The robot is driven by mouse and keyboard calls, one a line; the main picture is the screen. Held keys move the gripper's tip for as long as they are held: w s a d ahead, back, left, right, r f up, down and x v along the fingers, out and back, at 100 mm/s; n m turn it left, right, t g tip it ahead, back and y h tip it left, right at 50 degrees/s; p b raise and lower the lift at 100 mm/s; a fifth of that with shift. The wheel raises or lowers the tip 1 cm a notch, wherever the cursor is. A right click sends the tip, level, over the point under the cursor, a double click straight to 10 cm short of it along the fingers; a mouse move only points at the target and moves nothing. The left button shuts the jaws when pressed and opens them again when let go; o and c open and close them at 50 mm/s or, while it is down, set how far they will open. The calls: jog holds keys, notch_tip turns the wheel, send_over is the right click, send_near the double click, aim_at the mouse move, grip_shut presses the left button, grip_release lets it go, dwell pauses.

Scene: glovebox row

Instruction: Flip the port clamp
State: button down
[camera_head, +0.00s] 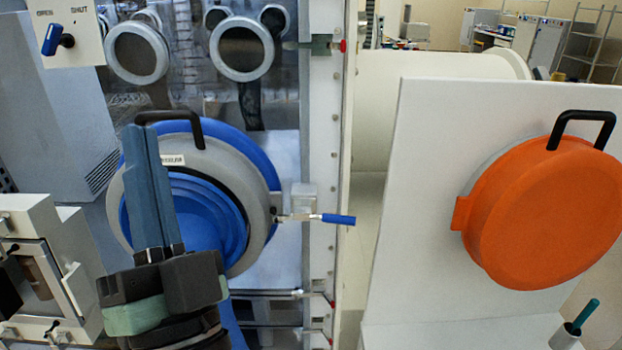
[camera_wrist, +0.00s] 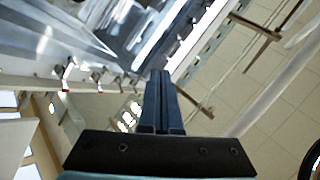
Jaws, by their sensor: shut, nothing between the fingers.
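The port clamp (camera_head: 338,219) is a thin metal lever with a blue grip. It sticks out to the right from a small bracket at the right edge of the round port (camera_head: 258,240). The port has a grey ring, a blue rim and a blue inside, with a black handle on top. My gripper (camera_head: 140,135) points up in front of the port's left part and hides some of it. Its fingers are together and empty, well left of the clamp. In the wrist view my gripper (camera_wrist: 161,75) also shows shut, and I cannot make out the clamp there.
An orange round lid (camera_head: 545,215) with a black handle is on a white slanted panel (camera_head: 415,240) at the right. A blue-handled OPEN/SHUT switch (camera_head: 52,40) is at upper left. A small white box unit (camera_head: 70,265) stands at lower left. A teal-handled tool (camera_head: 586,313) stands in a holder at lower right.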

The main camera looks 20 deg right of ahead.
jog(key=d+f+m+g+h+p, duration=0.5)
jog(key=d+f+m+h+p, duration=0.2)
jog(key=f+m+h, duration=0.4)
jog(key=m+g+h+p, duration=0.1)
jog(key=m+g+p, duration=0.3)
jog(key=m+g, duration=0.15)
send_near(339, 223)
jog(key=p+x, duration=0.2)
jog(key=x, duration=0.4)
jog(key=shift+w+d, duration=0.15)
jog(key=shift+w, duration=0.1)
jog(key=shift+w+d+f, duration=0.1)
jog(key=shift+w, duration=0.05)
jog(key=shift+w+d, duration=0.35)
jog(key=shift+d, duration=0.35)
jog(key=shift+f, duration=0.1)
